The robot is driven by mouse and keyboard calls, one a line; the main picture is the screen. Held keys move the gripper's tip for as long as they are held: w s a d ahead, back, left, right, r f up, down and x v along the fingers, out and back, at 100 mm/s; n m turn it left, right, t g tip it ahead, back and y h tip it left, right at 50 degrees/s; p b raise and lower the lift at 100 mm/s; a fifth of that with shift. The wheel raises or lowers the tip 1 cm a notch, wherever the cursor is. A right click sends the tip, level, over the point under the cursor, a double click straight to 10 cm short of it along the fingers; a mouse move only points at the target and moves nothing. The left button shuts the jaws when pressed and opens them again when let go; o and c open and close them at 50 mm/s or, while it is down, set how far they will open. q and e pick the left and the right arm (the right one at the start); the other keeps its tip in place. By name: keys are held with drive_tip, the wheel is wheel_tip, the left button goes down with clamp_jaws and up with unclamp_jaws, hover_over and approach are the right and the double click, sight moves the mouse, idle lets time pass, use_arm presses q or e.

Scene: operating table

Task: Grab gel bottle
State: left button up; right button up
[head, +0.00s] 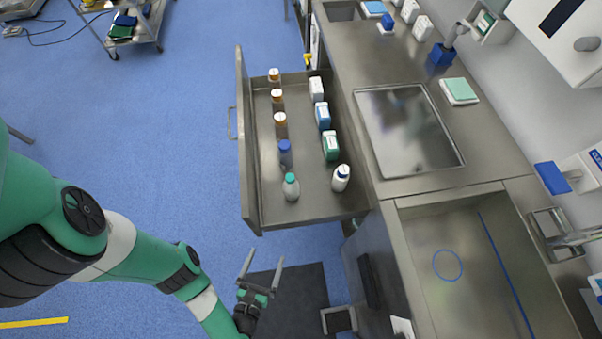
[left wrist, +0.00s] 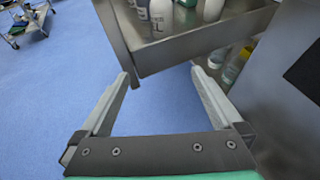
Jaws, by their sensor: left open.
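An open steel drawer (head: 315,207) holds two rows of bottles and boxes. A grey bottle with a blue cap (head: 285,154) stands behind the teal-capped one. I cannot tell which is the gel bottle. My left gripper (head: 263,262) is open and empty, below the drawer's near end in the head view. In the left wrist view its fingers (left wrist: 160,75) spread below the drawer wall, with white bottles (left wrist: 161,16) cut off above. My right gripper is not in view.
The drawer's near wall (left wrist: 195,42) lies between my left gripper and the bottles. A steel counter (head: 385,60) with a sink (head: 440,250) is on the right.

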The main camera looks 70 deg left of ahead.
use_arm(q)
drive_tip(key=b, duration=0.9)
approach(289, 193)
drive_tip(key=s+d+f, duration=0.2)
drive_tip(key=s+d, duration=0.2)
drive_tip(key=w+a, duration=0.3)
drive_tip(key=a, duration=0.1)
drive_tip(key=w+a+b, duration=0.1)
drive_tip(key=w+a, duration=0.3)
drive_tip(key=shift+w+a, duration=0.1)
drive_tip(key=shift+a, duration=0.1)
drive_tip(key=b+x, duration=0.2)
drive_tip(key=x, duration=0.2)
drive_tip(key=shift+w+a+f, duration=0.15)
drive_tip(key=shift+a+f, duration=0.05)
drive_tip(key=shift+w+a, duration=0.25)
drive_tip(key=shift+a, duration=0.05)
drive_tip(key=shift+c, duration=0.2)
